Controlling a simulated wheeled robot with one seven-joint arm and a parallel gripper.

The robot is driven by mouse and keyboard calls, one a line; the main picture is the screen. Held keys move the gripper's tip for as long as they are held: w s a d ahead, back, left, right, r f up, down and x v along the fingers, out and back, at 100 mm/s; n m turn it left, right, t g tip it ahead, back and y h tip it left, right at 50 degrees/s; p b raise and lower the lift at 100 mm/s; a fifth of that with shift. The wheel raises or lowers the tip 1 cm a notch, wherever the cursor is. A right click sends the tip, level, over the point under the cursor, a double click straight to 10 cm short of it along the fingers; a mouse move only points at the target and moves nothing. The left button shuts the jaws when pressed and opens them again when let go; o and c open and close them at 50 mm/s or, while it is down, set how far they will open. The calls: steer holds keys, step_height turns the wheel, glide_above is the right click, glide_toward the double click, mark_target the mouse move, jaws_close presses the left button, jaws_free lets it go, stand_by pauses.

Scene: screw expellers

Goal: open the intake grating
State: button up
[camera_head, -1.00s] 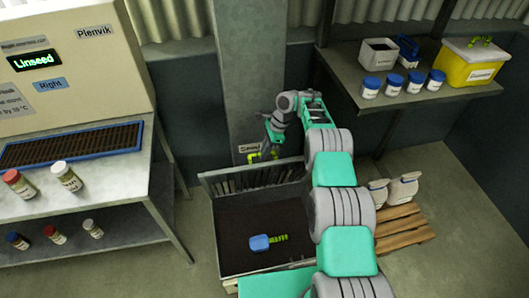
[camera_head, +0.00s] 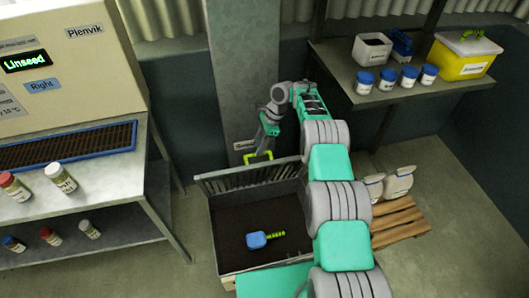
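The intake grating (camera_head: 250,181) is a grey barred panel. It stands steeply tilted up along the back edge of the dark, open-topped intake bin (camera_head: 216,228), so the bin's inside shows. A yellow-green handle-like piece (camera_head: 259,157) sits at the grating's top edge. My gripper (camera_head: 262,146) reaches down from the arm right at that piece, in front of the grey pillar. The fingertips are too small and partly hidden, so I cannot tell whether they are shut on it or just beside it. My arm covers the bin's right side.
A blue scoop (camera_head: 257,240) with a green handle lies in the bin. A metal table (camera_head: 110,185) with jars stands left. A shelf (camera_head: 440,90) at upper right holds jars and a yellow tub (camera_head: 464,62).

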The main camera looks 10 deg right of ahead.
steer(key=shift+s+r+b, duration=0.25)
steer(key=shift+r+b, duration=0.05)
steer(key=shift+r, duration=0.15)
steer(key=shift+s+r+b, duration=0.2)
steer(key=shift+r+b, duration=0.05)
steer(key=shift+r, duration=0.2)
steer(key=s+d+r+b, duration=0.1)
steer(key=s+r, duration=0.8)
steer(key=s, duration=0.4)
steer(key=shift+b, duration=0.4)
